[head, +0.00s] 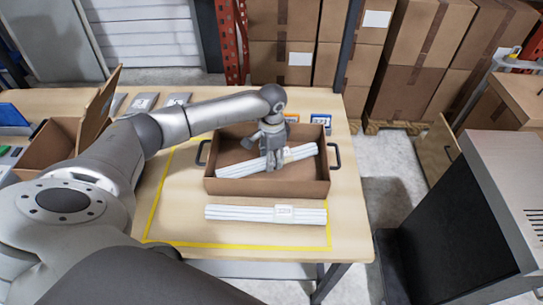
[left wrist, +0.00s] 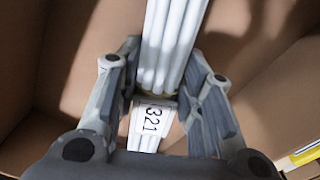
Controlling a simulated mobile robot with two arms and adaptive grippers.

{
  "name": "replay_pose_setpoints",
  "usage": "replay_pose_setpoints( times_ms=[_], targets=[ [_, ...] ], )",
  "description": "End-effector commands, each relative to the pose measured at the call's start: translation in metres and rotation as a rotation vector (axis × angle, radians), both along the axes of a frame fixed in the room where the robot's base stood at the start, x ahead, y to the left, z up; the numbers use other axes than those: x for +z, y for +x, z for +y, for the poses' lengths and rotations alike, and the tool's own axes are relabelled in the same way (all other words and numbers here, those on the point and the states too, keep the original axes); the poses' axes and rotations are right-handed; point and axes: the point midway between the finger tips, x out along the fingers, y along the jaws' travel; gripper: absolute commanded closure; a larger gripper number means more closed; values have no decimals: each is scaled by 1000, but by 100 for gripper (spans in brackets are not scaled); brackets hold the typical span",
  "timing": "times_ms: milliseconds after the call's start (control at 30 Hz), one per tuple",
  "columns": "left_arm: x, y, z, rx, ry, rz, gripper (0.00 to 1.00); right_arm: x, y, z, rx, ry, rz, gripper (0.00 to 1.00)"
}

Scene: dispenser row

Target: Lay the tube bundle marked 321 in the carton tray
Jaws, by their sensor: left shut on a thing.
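My left gripper (head: 271,160) is shut on a bundle of white tubes (head: 240,170) inside the brown carton tray (head: 268,188). In the left wrist view the tubes (left wrist: 172,45) run between both fingers, and a white tag reading 321 (left wrist: 151,121) shows below them. The held bundle lies slantwise in the head view, its right end farther back. I cannot tell whether it touches the tray floor. A second white tube bundle (head: 240,213) with a white label lies on the table in front of the tray. My right gripper is not in view.
The tray has dark side handles (head: 335,156) and stands within yellow tape (head: 151,213) on the wooden table (head: 180,220). A blue-edged card (head: 321,120) and an orange-edged card (head: 291,118) stand behind it. An open carton (head: 50,150) is at the left.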

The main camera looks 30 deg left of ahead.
Motion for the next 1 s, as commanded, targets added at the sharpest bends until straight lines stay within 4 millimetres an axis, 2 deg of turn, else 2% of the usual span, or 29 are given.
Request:
replay_pose_setpoints(
  times_ms=[300,333,467,833,1000],
  targets=[
    [-3,0,-1,0,-1,-1,92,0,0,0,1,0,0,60],
    [-3,0,0,0,-1,-1,61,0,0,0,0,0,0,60],
    [-3,0,0,-1,-1,-1,44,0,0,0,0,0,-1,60],
    [1,0,0,-1,0,-1,44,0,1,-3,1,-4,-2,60],
    [22,1,-1,-2,-1,-5,44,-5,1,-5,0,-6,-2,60]
  ],
)
